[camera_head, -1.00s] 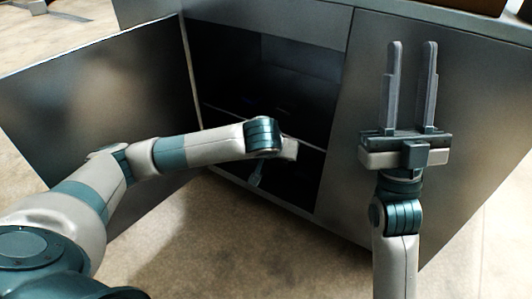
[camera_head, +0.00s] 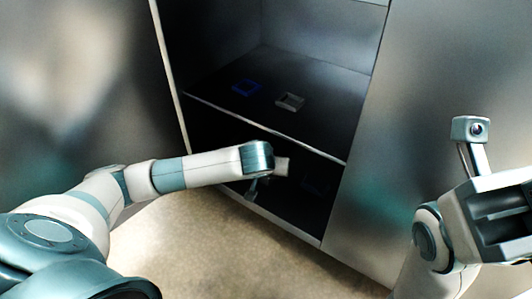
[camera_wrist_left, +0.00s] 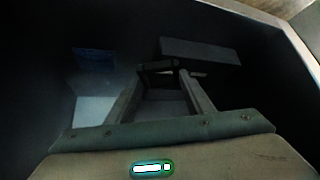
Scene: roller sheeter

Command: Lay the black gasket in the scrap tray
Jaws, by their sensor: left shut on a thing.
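My left arm reaches into the lower compartment of the open cabinet; its gripper (camera_head: 258,187) is mostly hidden behind the wrist in the head view. In the left wrist view, the left fingers (camera_wrist_left: 165,80) are closed in on a small dark piece (camera_wrist_left: 158,66), seemingly the black gasket, at their tips. A dark grey box-like thing (camera_wrist_left: 200,51) lies just beyond the fingertips; I cannot tell if it is the scrap tray. My right gripper (camera_head: 500,215) is at the right edge of the head view, its fingers not clearly shown.
A blue square frame (camera_head: 246,88) and a pale grey one (camera_head: 290,101) lie on the upper shelf (camera_head: 330,125). A dim blue thing (camera_wrist_left: 95,60) shows left in the wrist view. The open door (camera_head: 80,90) stands left; the compartment is dark.

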